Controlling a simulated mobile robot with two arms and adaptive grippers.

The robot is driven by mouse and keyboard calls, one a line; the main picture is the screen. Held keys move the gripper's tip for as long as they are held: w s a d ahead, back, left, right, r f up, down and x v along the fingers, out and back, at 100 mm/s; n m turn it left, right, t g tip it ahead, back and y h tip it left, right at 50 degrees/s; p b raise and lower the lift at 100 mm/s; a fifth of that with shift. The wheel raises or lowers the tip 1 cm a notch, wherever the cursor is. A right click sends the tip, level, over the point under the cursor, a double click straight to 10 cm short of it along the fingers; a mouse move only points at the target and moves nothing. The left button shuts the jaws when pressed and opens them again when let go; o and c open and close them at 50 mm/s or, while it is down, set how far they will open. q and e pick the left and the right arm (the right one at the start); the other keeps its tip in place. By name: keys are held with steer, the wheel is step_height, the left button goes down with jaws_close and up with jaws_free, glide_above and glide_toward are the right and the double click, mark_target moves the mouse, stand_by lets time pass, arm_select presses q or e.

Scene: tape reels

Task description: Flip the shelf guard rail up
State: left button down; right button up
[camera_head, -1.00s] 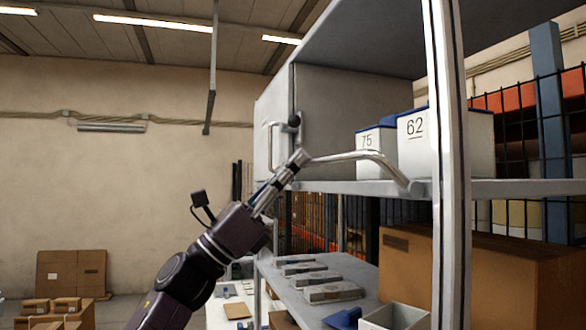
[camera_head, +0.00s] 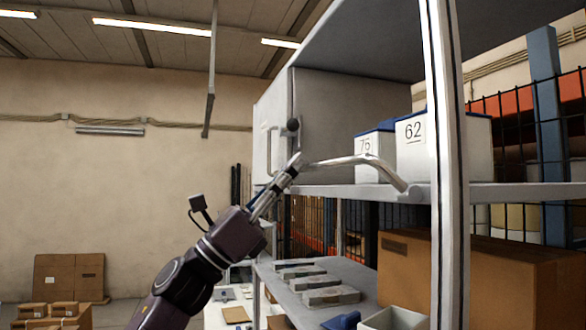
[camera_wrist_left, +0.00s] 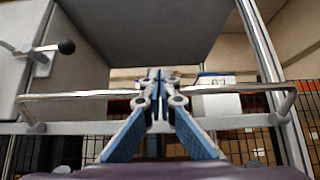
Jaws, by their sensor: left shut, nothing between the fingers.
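The shelf guard rail (camera_head: 352,160) is a bent silver bar at the front of the middle shelf (camera_head: 470,192). In the head view it juts out toward the left, its bar a little above the shelf edge. In the left wrist view the rail (camera_wrist_left: 235,88) runs across the picture, with its bent ends reaching down to the shelf edge. My left gripper (camera_head: 296,162) is shut and empty, its fingertips at the rail's far part. In the left wrist view the gripper (camera_wrist_left: 160,85) overlaps the middle of the bar; contact is unclear. My right gripper is not in view.
White numbered boxes (camera_head: 412,158) stand on the middle shelf. A cabinet door with a handle (camera_head: 268,148) and a dark knob (camera_head: 293,124) are just above my gripper. An upright post (camera_head: 448,130) stands at right. Reel boxes (camera_head: 330,296) and a carton (camera_head: 480,280) sit below.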

mark_target(305, 170)
arm_select(q)
steer(key=shift+f, duration=0.15)
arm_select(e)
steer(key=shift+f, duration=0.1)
